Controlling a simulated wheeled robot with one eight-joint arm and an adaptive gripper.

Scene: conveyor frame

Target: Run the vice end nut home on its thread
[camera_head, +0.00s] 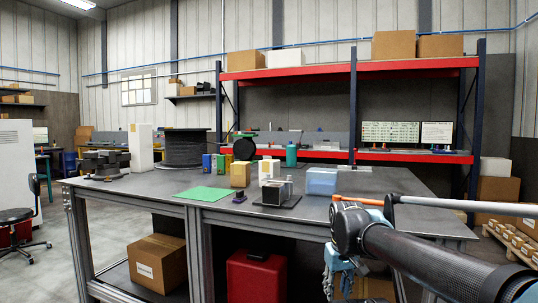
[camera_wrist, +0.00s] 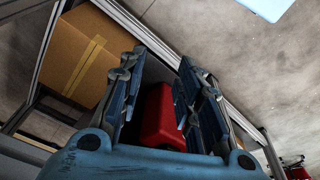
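A small dark device with a grey block on a flat base plate (camera_head: 278,196), which looks like the vice, sits near the front edge of the workbench (camera_head: 150,188). Its thread and end nut are too small to make out. A small dark purple piece (camera_head: 240,198) lies to its left; I cannot tell what it is. My gripper (camera_head: 337,272) hangs below the bench top at the front, right of the vice and apart from it. In the wrist view my gripper (camera_wrist: 160,78) has its two fingers spread with nothing held between them.
A green mat (camera_head: 204,194), a yellow box (camera_head: 240,174) and a translucent blue bin (camera_head: 321,181) stand on the bench. A red case (camera_head: 256,276) and a cardboard box (camera_head: 157,262) are underneath. The case shows beyond my fingers in the wrist view (camera_wrist: 162,115).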

